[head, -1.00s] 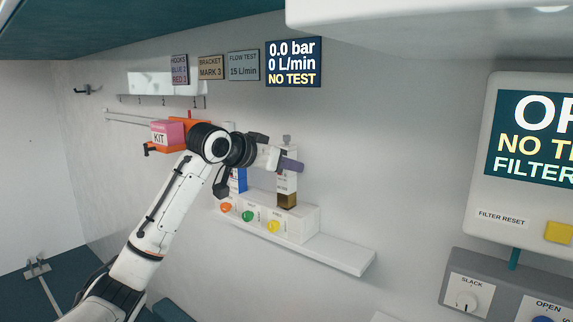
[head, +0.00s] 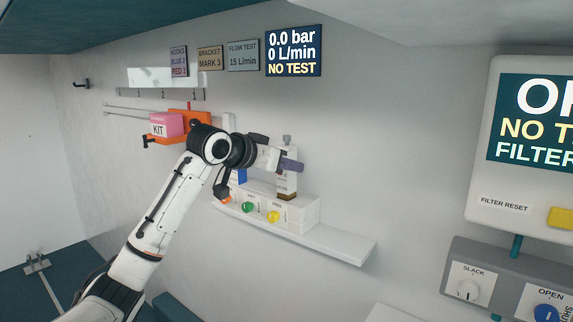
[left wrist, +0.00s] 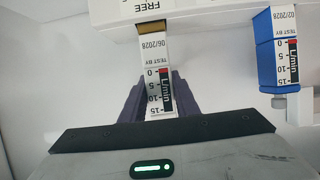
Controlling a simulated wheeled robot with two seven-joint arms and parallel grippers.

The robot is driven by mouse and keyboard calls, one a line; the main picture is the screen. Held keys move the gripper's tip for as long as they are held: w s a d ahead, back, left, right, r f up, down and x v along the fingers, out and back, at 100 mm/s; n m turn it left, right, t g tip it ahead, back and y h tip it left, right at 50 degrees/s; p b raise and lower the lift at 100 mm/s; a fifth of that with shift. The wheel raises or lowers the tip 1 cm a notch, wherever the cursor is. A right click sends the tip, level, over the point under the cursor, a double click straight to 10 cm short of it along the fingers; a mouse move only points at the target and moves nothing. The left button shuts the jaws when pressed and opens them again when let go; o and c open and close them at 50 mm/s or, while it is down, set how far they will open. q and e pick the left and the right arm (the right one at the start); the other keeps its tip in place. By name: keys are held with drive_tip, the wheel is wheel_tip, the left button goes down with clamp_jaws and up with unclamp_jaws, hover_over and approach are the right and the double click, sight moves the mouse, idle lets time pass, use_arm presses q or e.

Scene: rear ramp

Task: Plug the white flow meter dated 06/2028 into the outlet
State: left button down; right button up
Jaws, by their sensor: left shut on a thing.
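The white flow meter (head: 286,182) stands upright with its brass end (head: 287,197) down at the top of the white outlet block (head: 302,214), above the yellow knob (head: 273,217). My left gripper (head: 290,165), with purple fingers, is shut around its body. In the left wrist view the flow meter (left wrist: 155,75) reads 06/2028 and sits between the fingers (left wrist: 156,90). Its brass end (left wrist: 152,27) meets the edge of the white block marked FREE (left wrist: 140,8). The outlet hole is hidden, so I cannot tell how deep the end is. My right gripper is not in view.
A blue flow meter dated 02/2028 (left wrist: 270,50) stands beside the white one. A pink kit box (head: 166,124) sits behind my arm. A wall display (head: 293,51) reads 0.0 bar, NO TEST.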

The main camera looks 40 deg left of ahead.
use_arm(q)
drive_tip(key=shift+f+b, duration=0.45)
drive_tip(key=shift+f, duration=0.3)
drive_tip(key=c, duration=1.3)
unclamp_jaws()
drive_tip(key=b+v, duration=0.2)
drive_tip(key=v, duration=0.8)
drive_tip(key=shift+s+r, duration=0.15)
drive_tip(key=shift+s, duration=0.05)
